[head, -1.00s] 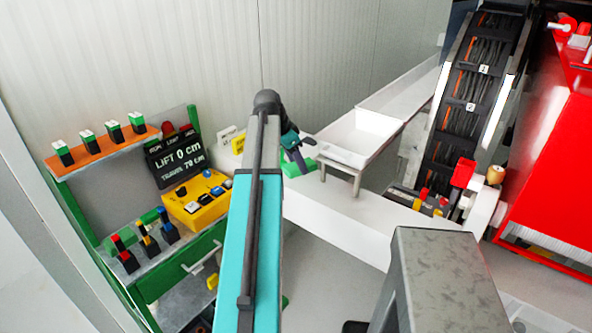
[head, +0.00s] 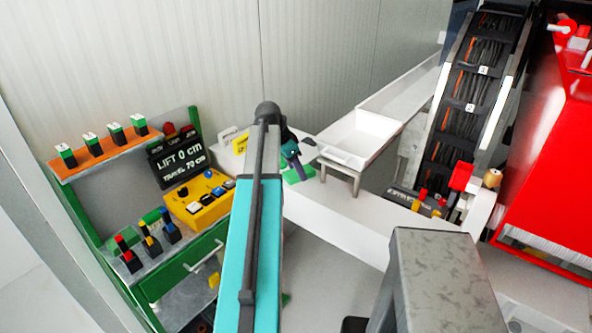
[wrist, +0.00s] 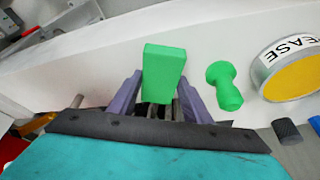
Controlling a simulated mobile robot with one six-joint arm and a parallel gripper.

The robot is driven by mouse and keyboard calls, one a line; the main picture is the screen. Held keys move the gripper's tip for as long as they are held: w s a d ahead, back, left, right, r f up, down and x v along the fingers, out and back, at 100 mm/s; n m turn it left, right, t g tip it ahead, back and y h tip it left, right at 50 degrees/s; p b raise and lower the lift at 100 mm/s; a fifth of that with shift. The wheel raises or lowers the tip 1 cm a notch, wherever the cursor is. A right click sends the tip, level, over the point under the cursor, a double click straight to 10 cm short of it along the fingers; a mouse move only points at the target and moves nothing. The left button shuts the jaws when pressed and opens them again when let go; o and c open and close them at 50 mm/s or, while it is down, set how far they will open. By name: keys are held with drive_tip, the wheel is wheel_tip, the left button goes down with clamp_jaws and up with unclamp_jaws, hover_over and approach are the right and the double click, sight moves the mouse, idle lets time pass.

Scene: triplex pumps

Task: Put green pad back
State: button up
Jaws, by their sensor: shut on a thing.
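The green pad (wrist: 164,73) is a plain green block, seen in the wrist view standing up between the two grey-purple fingers of my gripper (wrist: 156,98). The fingers are shut on its lower part, and its upper part stands clear of them. Behind it is a white surface; I cannot tell whether the pad touches it. In the head view my gripper (head: 291,158) is small and partly behind my own arm, over the white bench (head: 345,205). A green patch (head: 298,175) shows just below it; I cannot tell which green thing this is.
A green knobbed piece (wrist: 223,85) lies right of the pad, with a grease tin (wrist: 290,72) beyond. In the head view, a white tray (head: 345,158) stands right of my gripper. A yellow button box (head: 197,200) and a green-framed shelf unit (head: 150,283) stand left.

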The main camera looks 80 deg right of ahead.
drive_tip(key=shift+f, duration=0.2)
drive_tip(key=shift+f, duration=0.1)
drive_tip(key=o, duration=1)
drive_tip(key=shift+r, duration=0.2)
drive_tip(key=b+v, duration=0.3)
drive_tip(key=v, duration=0.9)
idle(0.6)
